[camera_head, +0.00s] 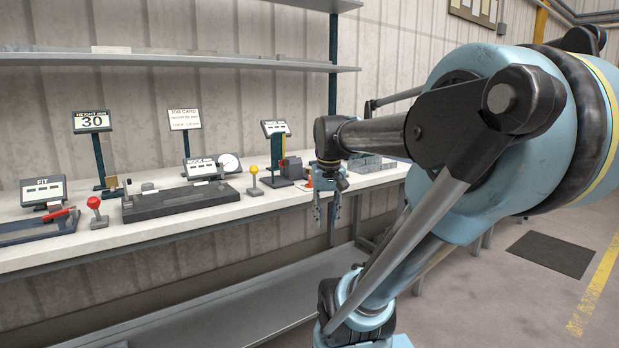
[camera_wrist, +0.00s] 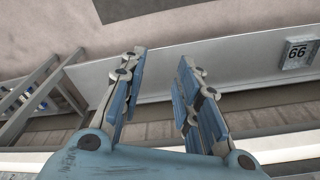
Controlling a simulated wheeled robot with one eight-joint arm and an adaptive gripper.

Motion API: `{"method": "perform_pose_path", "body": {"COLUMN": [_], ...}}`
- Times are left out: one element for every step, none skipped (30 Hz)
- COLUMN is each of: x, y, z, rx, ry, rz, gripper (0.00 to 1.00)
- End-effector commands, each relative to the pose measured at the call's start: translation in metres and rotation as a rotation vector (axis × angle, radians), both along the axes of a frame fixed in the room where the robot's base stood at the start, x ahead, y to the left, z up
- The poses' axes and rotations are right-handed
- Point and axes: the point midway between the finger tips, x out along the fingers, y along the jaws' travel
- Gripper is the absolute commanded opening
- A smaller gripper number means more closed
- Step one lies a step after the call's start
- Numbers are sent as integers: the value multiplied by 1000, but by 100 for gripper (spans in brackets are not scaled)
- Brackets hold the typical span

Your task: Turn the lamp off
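I cannot make out a lamp for certain in either view, nor whether any light is on. My gripper (camera_head: 327,207) hangs fingers down at the front edge of the workbench, toward its right end. In the wrist view, the two blue-padded fingers of my gripper (camera_wrist: 158,78) are apart with nothing between them. A lever with a yellow knob (camera_head: 254,170) stands on the bench left of my gripper. A lever with a red knob (camera_head: 94,203) stands further left. A small orange thing (camera_head: 309,181) shows just behind my gripper, partly hidden.
The workbench (camera_head: 150,230) runs along the wall and carries display stands, a black block (camera_head: 180,202) and a job card (camera_head: 185,119). A shelf (camera_head: 180,60) hangs above. Grey blocks (camera_head: 371,163) lie right of my gripper. A plate marked 66 (camera_wrist: 298,53) shows in the wrist view.

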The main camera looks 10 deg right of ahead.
Motion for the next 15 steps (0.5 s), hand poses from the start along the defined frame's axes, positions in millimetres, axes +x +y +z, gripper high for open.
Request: {"method": "perform_pose_path", "body": {"x": [14, 22, 32, 40, 48, 58, 66, 74, 84, 92, 101, 111, 119, 127, 138], "y": [0, 0, 0, 0, 0, 0, 0, 0, 0, 0, 0, 0, -1, -1, -1], "z": [16, 25, 36, 44, 52, 62, 70, 78, 87, 94, 101, 111, 117, 124, 132], "rx": [0, 1, 1, 2, 2, 3, 3, 2, 3, 3, 4, 4, 4, 5, 5], "ry": [6, 10, 15, 18, 22, 28, 32, 36, 41, 45, 48, 53, 57, 61, 67], "rz": [-3, -5, -8, -11, -13, -16, -19, -21, -24, -27, -29, -32, -34, -36, -38], "gripper": [30, 30, 30, 30, 30, 30, 30, 30, 30, 30, 30, 30, 30, 30, 30]}}
